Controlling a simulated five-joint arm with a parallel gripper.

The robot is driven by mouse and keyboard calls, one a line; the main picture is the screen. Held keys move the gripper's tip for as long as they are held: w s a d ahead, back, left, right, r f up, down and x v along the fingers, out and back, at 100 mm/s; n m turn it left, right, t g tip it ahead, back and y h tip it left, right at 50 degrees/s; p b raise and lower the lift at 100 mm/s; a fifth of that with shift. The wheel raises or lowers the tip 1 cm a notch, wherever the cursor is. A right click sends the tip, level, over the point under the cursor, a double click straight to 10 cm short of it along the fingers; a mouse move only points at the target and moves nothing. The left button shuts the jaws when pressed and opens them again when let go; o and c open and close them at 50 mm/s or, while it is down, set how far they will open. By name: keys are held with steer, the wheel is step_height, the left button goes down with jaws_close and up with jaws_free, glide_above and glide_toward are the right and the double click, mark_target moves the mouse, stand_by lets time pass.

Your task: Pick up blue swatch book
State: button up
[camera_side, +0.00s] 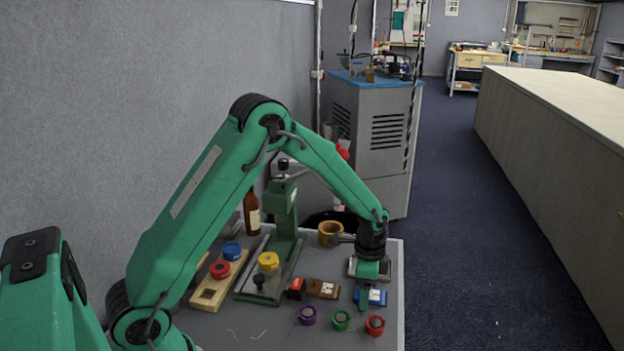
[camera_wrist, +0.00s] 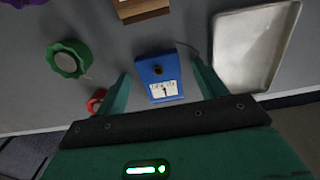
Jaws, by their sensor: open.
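The blue swatch book (camera_side: 376,297) is a small blue block with a white label, lying on the grey table near its right edge. In the wrist view the blue swatch book (camera_wrist: 151,69) lies between my two green fingers, with a dark round spot on top. My gripper (camera_side: 366,290) is over it from above, open, and partly hides it in the side view. In the wrist view my gripper (camera_wrist: 162,78) has a finger on each side of the book, with visible space at both sides. Whether the fingertips reach the table is unclear.
A brown block (camera_side: 323,289) lies left of the book. Purple (camera_side: 307,315), green (camera_side: 341,320) and red (camera_side: 375,326) knobs lie in front. A metal tray (camera_wrist: 255,45) lies close beside my gripper. A green press (camera_side: 284,215) stands behind left.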

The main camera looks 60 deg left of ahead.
steer(key=shift+c, duration=0.2)
steer(key=c, duration=1)
steer(key=shift+c, duration=0.2)
steer(key=shift+r, duration=0.1)
steer(key=shift+r, duration=0.4)
step_height(320, 180, up, 3)
steer(key=shift+r, duration=0.15)
steer(key=s+d+r, duration=0.6)
steer(key=d, duration=0.4)
steer(key=shift+r, duration=0.35)
